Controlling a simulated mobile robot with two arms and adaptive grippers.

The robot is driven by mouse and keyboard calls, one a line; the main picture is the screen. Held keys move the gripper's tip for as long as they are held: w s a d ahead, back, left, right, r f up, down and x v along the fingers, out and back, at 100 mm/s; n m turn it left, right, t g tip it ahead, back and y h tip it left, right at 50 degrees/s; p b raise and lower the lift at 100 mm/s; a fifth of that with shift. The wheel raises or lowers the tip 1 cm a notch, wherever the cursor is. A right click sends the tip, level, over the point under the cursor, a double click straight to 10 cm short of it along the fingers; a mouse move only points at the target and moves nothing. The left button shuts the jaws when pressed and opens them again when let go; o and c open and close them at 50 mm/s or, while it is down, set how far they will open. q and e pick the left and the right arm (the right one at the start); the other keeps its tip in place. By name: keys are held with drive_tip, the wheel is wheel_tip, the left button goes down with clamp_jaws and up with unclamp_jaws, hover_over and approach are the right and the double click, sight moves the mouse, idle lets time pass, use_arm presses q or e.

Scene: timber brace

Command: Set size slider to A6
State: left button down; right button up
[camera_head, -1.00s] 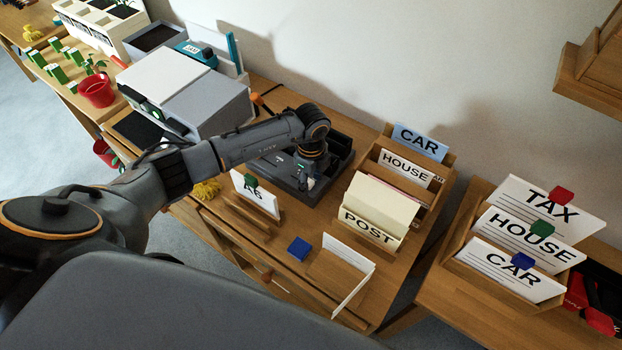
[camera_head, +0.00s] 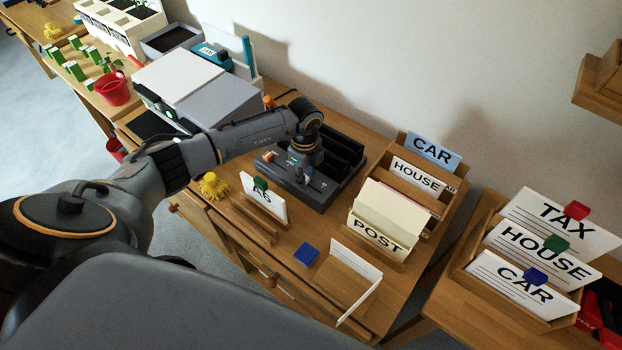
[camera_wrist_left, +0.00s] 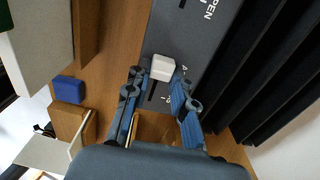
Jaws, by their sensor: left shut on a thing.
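The dark grey device (camera_head: 322,188) with the size slider stands on the desk in the head view. In the left wrist view its panel (camera_wrist_left: 190,38) shows the word OPEN and small, partly hidden size marks. The slider's white knob (camera_wrist_left: 162,67) sits at the end of a dark slot, between my left fingertips. My left gripper (camera_wrist_left: 158,78) is shut on this knob; the gripper also shows over the device in the head view (camera_head: 304,168). I cannot tell which size mark the knob stands at. My right gripper is not in view.
An A6 card (camera_head: 262,208) stands in a wooden holder in front of the device. A wooden file rack (camera_head: 405,190) with CAR, HOUSE and POST labels is to the right. A blue block (camera_head: 306,254) lies nearer. A grey-white machine (camera_head: 195,85) stands behind my arm.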

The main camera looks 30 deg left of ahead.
use_arm(q)
drive_tip(key=shift+w+a+r, duration=0.1)
drive_tip(key=shift+a, duration=0.15)
drive_tip(key=c, duration=1.1)
unclamp_jaws()
drive_tip(key=shift+a, duration=0.1)
wheel_tip(320, 180, up, 12)
